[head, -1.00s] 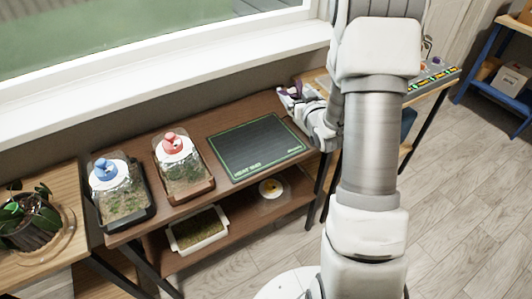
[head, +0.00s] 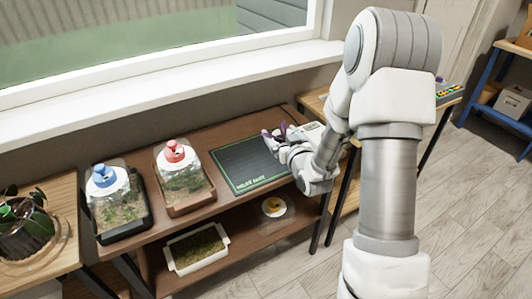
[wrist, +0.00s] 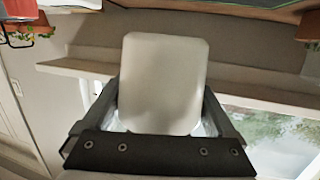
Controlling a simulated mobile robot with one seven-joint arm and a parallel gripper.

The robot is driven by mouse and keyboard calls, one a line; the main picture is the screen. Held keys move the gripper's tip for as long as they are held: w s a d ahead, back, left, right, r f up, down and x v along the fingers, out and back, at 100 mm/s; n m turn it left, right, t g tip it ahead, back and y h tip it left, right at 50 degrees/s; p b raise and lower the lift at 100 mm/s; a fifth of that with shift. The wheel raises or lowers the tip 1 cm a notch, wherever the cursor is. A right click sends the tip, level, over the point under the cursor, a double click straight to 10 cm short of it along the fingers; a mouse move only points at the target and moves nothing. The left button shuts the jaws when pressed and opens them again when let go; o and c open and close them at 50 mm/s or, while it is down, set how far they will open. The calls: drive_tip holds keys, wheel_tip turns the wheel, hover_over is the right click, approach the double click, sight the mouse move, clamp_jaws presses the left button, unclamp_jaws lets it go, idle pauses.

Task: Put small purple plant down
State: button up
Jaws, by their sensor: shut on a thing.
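My gripper (head: 272,138) is shut on the small purple plant (head: 284,128), of which only a few purple bits show beside the fingers in the head view. It is over the right part of a dark mat with a green border (head: 240,166), on the brown shelf unit's top. I cannot tell whether the plant touches the mat. In the wrist view, a plain pale, rounded shape (wrist: 163,85) fills the space between the dark fingers; the purple leaves do not show there.
Two clear-covered trays, one with a blue knob (head: 117,203) and one with a red knob (head: 183,178), stand left of the mat. A window sill (head: 150,105) runs behind.

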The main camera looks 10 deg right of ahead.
drive_tip(key=a+f, duration=0.1)
drive_tip(key=w+a, duration=0.1)
drive_tip(key=w+a+f, duration=0.1)
drive_tip(key=shift+w+a+f+b, duration=0.15)
drive_tip(key=shift+a+f+b, duration=0.2)
drive_tip(key=shift+a, duration=0.05)
drive_tip(key=shift+f+b, duration=0.55)
drive_tip(key=shift+f, duration=1.4)
drive_tip(key=shift+f, duration=0.15)
drive_tip(key=o, duration=1.3)
